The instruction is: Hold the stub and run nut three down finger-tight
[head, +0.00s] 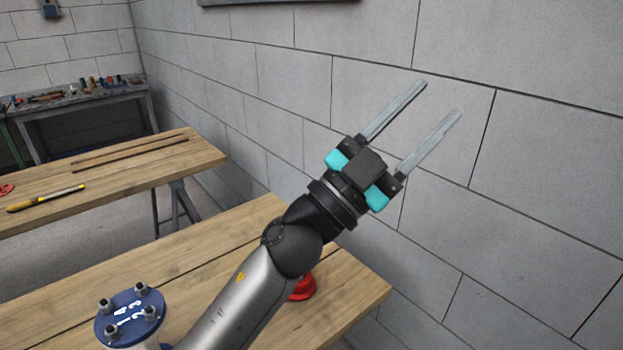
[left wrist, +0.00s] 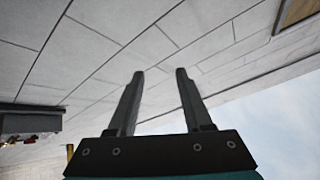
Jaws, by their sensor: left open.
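A blue round flange (head: 128,309) with white painted numbers is at the lower left of the head view. Several dark nuts on studs stand around its face; I cannot tell for certain which is nut three. The stub below the flange is mostly cut off by the bottom edge. My left gripper (head: 442,97) is open and empty, raised in front of the block wall, well up and right of the flange. Its two parallel fingers also show apart in the left wrist view (left wrist: 160,72), with nothing between them. My right gripper is not in view.
The near wooden bench (head: 345,300) carries a red round object (head: 303,288), partly hidden behind my left arm. Another wooden table (head: 130,177) at left holds a yellow-handled tool (head: 46,198) and dark bars (head: 130,155). A cluttered workbench (head: 80,98) stands at the far wall.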

